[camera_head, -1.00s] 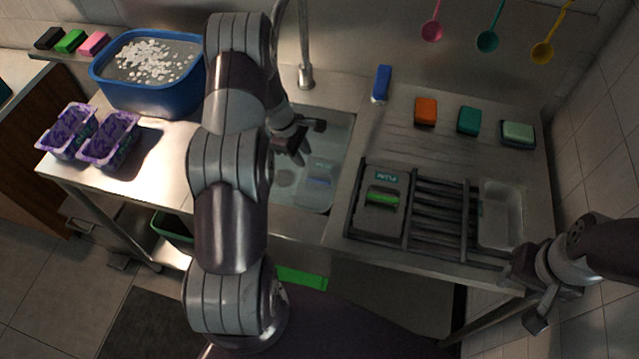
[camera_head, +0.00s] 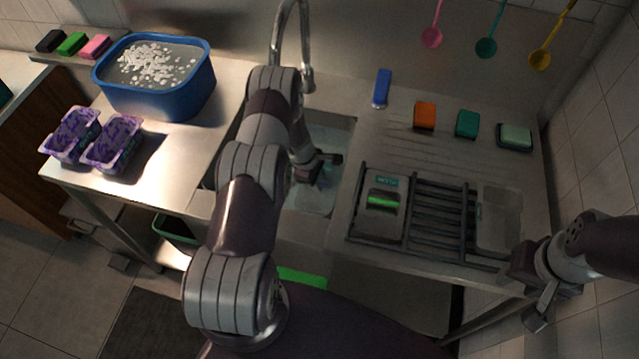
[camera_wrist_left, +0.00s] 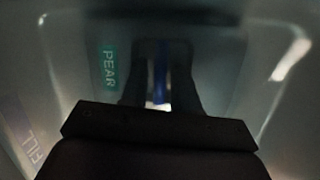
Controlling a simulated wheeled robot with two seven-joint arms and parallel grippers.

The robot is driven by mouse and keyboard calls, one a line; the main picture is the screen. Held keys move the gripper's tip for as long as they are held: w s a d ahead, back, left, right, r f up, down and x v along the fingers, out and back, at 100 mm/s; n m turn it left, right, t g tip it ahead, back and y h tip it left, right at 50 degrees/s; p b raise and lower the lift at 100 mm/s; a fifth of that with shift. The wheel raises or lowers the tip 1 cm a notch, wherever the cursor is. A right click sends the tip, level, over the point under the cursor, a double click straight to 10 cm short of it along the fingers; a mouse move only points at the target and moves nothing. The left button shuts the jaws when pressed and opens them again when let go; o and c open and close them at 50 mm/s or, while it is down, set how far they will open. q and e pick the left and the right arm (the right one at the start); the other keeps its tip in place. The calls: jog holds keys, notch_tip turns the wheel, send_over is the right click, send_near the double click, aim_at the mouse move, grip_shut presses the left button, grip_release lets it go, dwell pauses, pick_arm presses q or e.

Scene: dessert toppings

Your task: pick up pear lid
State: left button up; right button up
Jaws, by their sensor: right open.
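The pear lid shows in the left wrist view as a pale panel with a green PEAR label (camera_wrist_left: 109,67) and a blue handle (camera_wrist_left: 160,75). It lies in the sink (camera_head: 337,128), where my left arm mostly hides it in the head view. My left gripper (camera_head: 318,170) is down in the sink at the lid. In the left wrist view its dark fingers (camera_wrist_left: 160,88) stand on either side of the blue handle. Whether they touch it is unclear. My right gripper (camera_head: 530,292) is open and empty at the counter's right front edge.
A dark rack (camera_head: 437,210) holds a PLUM-labelled lid with a green handle (camera_head: 382,199) and a clear container (camera_head: 498,218). A blue basin (camera_head: 165,98) and purple-filled trays (camera_head: 113,145) stand left. The faucet (camera_head: 306,75) rises behind the sink.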

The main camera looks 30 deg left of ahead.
pick_arm(q)
jog(key=shift+s, duration=0.1)
grip_shut()
